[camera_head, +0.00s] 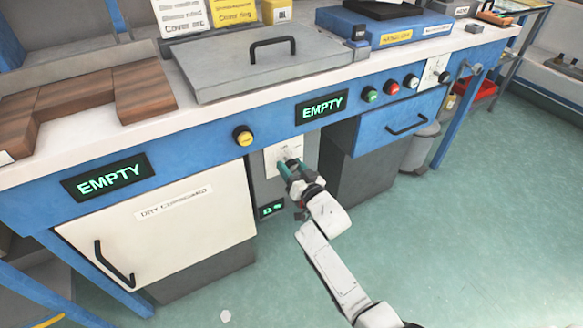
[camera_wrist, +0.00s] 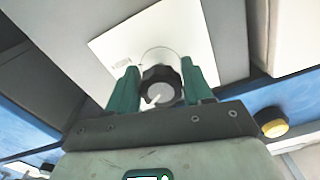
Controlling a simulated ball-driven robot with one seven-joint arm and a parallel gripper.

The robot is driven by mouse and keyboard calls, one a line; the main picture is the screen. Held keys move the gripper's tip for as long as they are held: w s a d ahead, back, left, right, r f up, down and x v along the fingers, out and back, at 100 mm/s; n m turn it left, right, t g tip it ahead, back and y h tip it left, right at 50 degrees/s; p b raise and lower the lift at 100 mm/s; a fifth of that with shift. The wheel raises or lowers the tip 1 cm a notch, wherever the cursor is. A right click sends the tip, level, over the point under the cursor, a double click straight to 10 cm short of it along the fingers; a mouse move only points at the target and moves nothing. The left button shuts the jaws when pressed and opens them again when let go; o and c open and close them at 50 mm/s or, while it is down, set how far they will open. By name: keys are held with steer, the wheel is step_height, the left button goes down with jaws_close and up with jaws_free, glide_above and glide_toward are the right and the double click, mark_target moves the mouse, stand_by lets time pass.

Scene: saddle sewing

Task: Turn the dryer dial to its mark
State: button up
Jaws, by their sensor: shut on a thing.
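The dryer dial is a dark knob with a grey face and a white pointer line; it shows in the wrist view (camera_wrist: 158,90). It sits on a white plate (camera_wrist: 112,42), which in the head view (camera_head: 271,158) is on the grey panel under the counter. My gripper (camera_head: 287,165) is at the plate, and its green fingers (camera_wrist: 160,88) stand on both sides of the dial, shut on it. In the wrist view the pointer points down and left. The fingers hide the dial in the head view, and I cannot make out the mark.
A yellow button (camera_head: 243,136) sits on the blue counter front to the left. A white dry cupboard (camera_head: 165,230) with a black handle is at lower left. A blue drawer (camera_head: 398,120) is at right. Open green floor (camera_head: 470,230) lies to the right.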

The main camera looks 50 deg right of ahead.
steer(key=shift+c, duration=1)
steer(key=n, duration=0.5)
steer(key=shift+d+n+b, duration=0.1)
steer(key=shift+n+b, duration=0.2)
steer(key=shift+b, duration=0.05)
steer(key=n+b, duration=0.1)
steer(key=n, duration=0.5)
steer(key=shift+s+d, duration=0.1)
steer(key=shift+n, duration=0.3)
steer(key=o, duration=1)
steer(key=shift+c, duration=0.2)
